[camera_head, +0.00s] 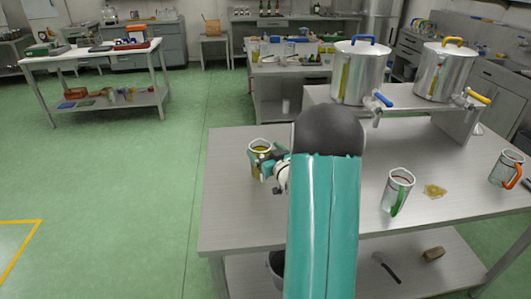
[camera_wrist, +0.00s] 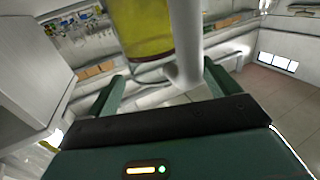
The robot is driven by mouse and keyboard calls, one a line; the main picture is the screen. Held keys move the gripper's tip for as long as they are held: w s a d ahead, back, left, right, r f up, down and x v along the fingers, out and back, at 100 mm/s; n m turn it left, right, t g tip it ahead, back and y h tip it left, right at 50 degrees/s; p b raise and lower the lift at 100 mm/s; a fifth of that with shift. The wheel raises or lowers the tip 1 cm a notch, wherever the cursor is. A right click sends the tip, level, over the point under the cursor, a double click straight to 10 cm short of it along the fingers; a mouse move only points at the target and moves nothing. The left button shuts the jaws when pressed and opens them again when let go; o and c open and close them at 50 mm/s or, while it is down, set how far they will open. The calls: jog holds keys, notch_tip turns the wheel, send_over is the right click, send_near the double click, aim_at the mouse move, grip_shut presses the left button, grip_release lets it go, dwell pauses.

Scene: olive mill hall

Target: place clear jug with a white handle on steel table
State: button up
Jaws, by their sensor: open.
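The clear jug with a white handle (camera_head: 260,163) is at the left part of the near steel table (camera_head: 235,215), upright, with yellow-green liquid in it. Whether its base touches the tabletop is hard to tell. My gripper (camera_head: 277,170) is just right of it, partly hidden behind my teal arm. In the wrist view the jug's yellow body (camera_wrist: 145,30) is beyond the fingers. Its white handle (camera_wrist: 187,45) reaches down between the two open fingers of my gripper (camera_wrist: 165,85), with room on both sides.
Jugs with a green handle (camera_head: 398,190) and an orange handle (camera_head: 505,168) stand on the right, with a yellow spill (camera_head: 434,191) between them. Two steel tanks with taps (camera_head: 360,75) (camera_head: 443,70) stand on a raised shelf behind. The table's front left is clear.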

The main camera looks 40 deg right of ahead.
jog(key=v, duration=1.2)
jog(key=w+a+r+g, duration=0.1)
jog(key=a+r+g, duration=0.2)
jog(key=a+r, duration=0.35)
jog(key=w+a+r+g, duration=0.1)
jog(key=a+r+g, duration=0.2)
jog(key=a, duration=0.7)
jog(key=s+a+r+n+g+y, duration=0.2)
jog(key=s+a+g+y, duration=0.2)
jog(key=s+a, duration=1.3)
jog(key=a+g, duration=0.2)
jog(key=shift+a+n, duration=0.3)
jog(key=shift+s, duration=0.15)
jog(key=shift+c, duration=0.4)
